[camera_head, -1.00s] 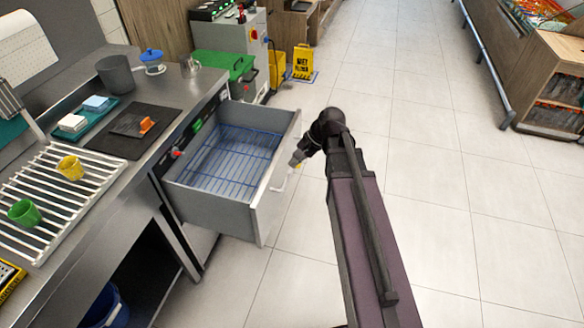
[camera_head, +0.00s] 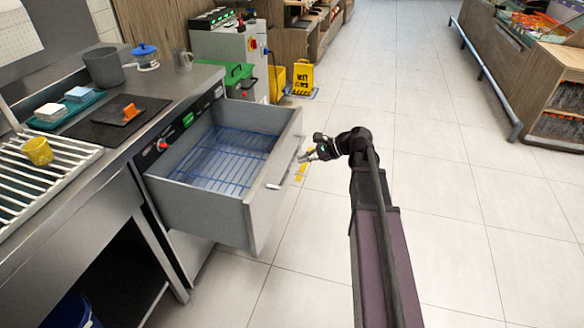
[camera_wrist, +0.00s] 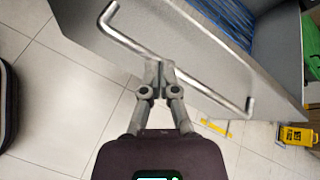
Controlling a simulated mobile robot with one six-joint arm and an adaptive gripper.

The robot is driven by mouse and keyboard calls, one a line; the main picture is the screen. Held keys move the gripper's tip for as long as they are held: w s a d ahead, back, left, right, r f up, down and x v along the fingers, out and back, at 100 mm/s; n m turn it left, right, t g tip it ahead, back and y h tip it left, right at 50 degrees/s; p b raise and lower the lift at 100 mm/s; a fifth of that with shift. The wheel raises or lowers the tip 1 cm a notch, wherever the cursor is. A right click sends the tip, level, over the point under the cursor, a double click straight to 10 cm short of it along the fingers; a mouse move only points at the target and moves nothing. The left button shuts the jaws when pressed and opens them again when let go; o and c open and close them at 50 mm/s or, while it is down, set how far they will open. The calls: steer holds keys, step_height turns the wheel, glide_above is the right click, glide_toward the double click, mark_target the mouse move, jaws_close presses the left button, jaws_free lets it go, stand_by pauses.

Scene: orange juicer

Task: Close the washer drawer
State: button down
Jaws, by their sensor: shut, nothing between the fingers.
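The washer drawer (camera_head: 206,212) is pulled out from under the steel counter, with a blue wire rack (camera_head: 222,158) inside. Its front panel (camera_head: 272,190) carries a bar handle (camera_head: 284,172). My gripper (camera_head: 302,158) is just outside the drawer front, near the handle. In the wrist view my gripper (camera_wrist: 159,66) is shut with nothing between the fingers. Its tips are close to the handle (camera_wrist: 205,91) near its middle and point towards the drawer front (camera_wrist: 190,38). I cannot tell whether they touch.

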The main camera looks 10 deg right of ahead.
mark_target(286, 155)
steer(key=w+d+f+m+t+y+b, duration=0.4)
steer(key=d+b, duration=0.7)
steer(key=b, duration=0.6)
step_height(286, 155, down, 6)
steer(key=w+m, duration=0.2)
steer(key=m, duration=0.2)
steer(key=shift+w+d+r+t, duration=0.15)
steer(key=shift+d+r+t, duration=0.05)
steer(key=shift+r+t, duration=0.1)
steer(key=shift+a, duration=0.1)
steer(key=x, duration=1.4)
steer(key=shift+r, duration=0.1)
